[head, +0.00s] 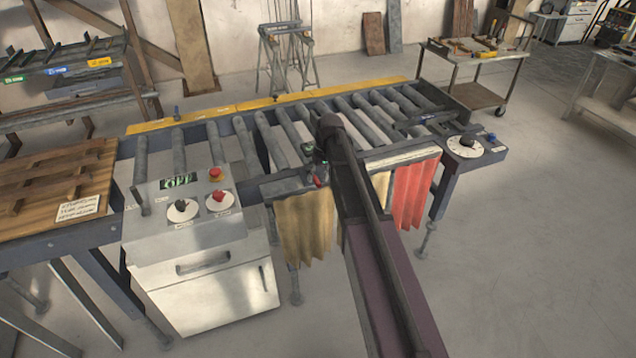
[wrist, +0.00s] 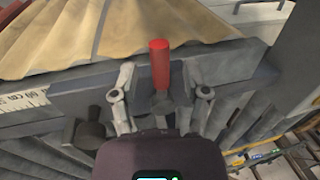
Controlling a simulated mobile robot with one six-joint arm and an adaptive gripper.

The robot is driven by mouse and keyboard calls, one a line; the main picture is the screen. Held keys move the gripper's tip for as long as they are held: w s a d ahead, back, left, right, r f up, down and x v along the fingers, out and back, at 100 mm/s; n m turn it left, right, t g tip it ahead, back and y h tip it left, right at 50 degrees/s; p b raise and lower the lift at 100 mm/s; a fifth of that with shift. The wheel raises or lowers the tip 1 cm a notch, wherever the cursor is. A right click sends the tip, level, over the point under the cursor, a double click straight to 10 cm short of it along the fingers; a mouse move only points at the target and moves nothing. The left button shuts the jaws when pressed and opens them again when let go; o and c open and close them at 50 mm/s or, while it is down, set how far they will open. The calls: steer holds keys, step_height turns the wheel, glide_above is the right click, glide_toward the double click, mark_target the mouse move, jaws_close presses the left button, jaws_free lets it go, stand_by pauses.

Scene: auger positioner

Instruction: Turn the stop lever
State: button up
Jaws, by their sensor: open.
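The stop lever, as far as I can tell, is the red cylindrical handle (wrist: 160,62) on a grey rail in the wrist view. In the head view a small red end of it (head: 318,182) shows beside my arm at the conveyor's front edge. My gripper (wrist: 162,92) is open, with one finger on each side of the handle's base. I cannot tell whether either finger touches it. In the head view my gripper (head: 312,162) is small and partly hidden by my arm. The lever's pivot is mostly hidden.
A control cabinet (head: 200,280) with red knobs and a display stands left. The roller conveyor (head: 270,140) runs behind, with tan (head: 305,225) and red curtains (head: 408,195) along its front. A white dial (head: 465,146) sits at its right end.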

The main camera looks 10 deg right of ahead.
steer(key=shift+a+f, duration=0.1)
steer(key=shift+f, duration=0.2)
jaws_close()
